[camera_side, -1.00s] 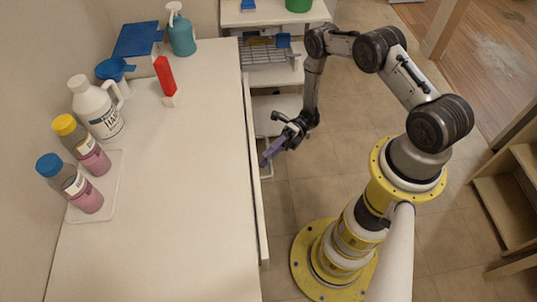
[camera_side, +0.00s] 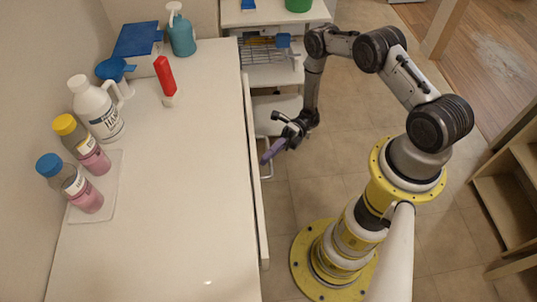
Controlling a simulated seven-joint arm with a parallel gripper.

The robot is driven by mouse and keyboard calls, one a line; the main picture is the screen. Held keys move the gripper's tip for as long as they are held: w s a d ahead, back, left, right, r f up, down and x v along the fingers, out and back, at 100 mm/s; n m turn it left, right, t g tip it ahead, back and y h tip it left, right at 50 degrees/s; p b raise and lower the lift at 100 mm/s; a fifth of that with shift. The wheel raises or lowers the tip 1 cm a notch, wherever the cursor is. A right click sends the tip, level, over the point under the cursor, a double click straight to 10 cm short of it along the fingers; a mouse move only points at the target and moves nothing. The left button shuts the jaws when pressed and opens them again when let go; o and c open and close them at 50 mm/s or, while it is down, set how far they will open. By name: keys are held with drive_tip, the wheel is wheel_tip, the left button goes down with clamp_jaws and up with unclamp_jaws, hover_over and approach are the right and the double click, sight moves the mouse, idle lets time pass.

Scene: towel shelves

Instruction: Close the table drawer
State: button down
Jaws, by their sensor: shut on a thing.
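The white table (camera_side: 165,215) fills the left half of the side view. Its drawer front (camera_side: 256,180) shows as a thin pale strip along the table's right edge, with only a narrow gap between them. A metal handle (camera_side: 266,172) sticks out on the drawer's outer side. My gripper (camera_side: 268,156) is beside the drawer front, at the handle, with its purple fingers pointing left and down. The fingers are shut at the handle; the exact contact is too small to make out. The drawer's inside is hidden.
On the table stand a white jug (camera_side: 98,108), bottles with yellow (camera_side: 84,150) and blue (camera_side: 72,185) caps on a clear tray, a red-topped bottle (camera_side: 165,78) and a teal pump bottle (camera_side: 181,35). A white shelf unit (camera_side: 275,72) stands behind.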

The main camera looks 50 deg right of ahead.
sight(250, 157)
idle(0.8)
drive_tip(key=shift+w+a, duration=1.8)
drive_tip(key=shift+w, duration=0.1)
drive_tip(key=c, duration=0.9)
unclamp_jaws()
drive_tip(key=d+f, duration=0.1)
drive_tip(key=d, duration=1.2)
drive_tip(key=shift+d+f, duration=0.35)
drive_tip(key=shift+d, duration=0.05)
